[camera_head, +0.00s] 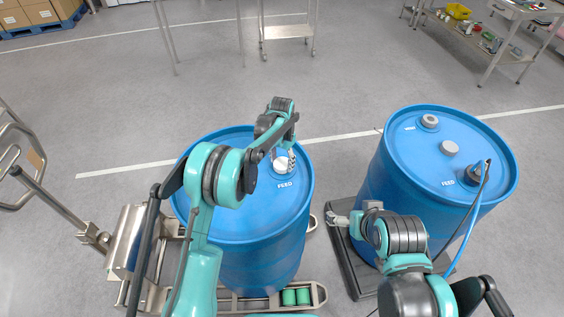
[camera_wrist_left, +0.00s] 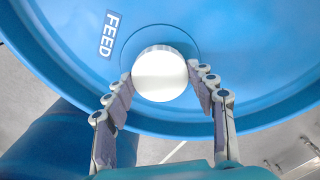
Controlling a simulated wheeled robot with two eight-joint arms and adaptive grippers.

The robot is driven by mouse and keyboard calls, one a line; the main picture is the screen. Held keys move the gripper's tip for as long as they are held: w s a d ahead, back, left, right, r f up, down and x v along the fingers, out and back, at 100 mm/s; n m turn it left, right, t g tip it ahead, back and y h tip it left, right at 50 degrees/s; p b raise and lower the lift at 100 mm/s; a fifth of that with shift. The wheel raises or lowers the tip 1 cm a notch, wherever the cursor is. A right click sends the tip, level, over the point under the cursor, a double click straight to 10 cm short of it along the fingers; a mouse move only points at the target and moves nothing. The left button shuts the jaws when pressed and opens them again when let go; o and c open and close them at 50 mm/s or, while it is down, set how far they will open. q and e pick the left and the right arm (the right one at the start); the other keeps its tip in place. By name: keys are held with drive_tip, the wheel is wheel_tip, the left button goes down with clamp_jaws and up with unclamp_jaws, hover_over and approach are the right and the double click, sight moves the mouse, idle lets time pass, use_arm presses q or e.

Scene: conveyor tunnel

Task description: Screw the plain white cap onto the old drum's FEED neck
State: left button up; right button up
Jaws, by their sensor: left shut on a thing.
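The plain white cap (camera_wrist_left: 160,72) is between the fingers of my left gripper (camera_wrist_left: 160,78), at the FEED neck of the left blue drum (camera_head: 235,212). From above, the cap covers the neck, so I cannot tell whether it is seated or threaded. In the head view, my left gripper (camera_head: 283,161) reaches down over the drum's far right side, and the cap (camera_head: 280,167) shows partly beneath it. The FEED label (camera_wrist_left: 109,35) is beside the neck. My right gripper (camera_head: 343,221) is low beside the right drum; its fingers are too small to judge.
The right blue drum (camera_head: 437,140) has a black connector (camera_head: 474,174) with a blue hose (camera_head: 468,222) at its FEED label. It stands on a dark platform (camera_head: 343,258). The left drum stands on a steel pallet truck (camera_head: 315,293). Open floor lies behind both drums.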

use_arm(q)
drive_tip(key=shift+m, duration=1.2)
drive_tip(key=m+b, duration=0.1)
drive_tip(key=m, duration=0.3)
drive_tip(key=shift+m, duration=0.4)
drive_tip(key=m+b, duration=0.1)
drive_tip(key=m, duration=0.4)
drive_tip(key=shift+m, duration=0.3)
drive_tip(key=shift+m, duration=0.6)
drive_tip(key=m, duration=0.4)
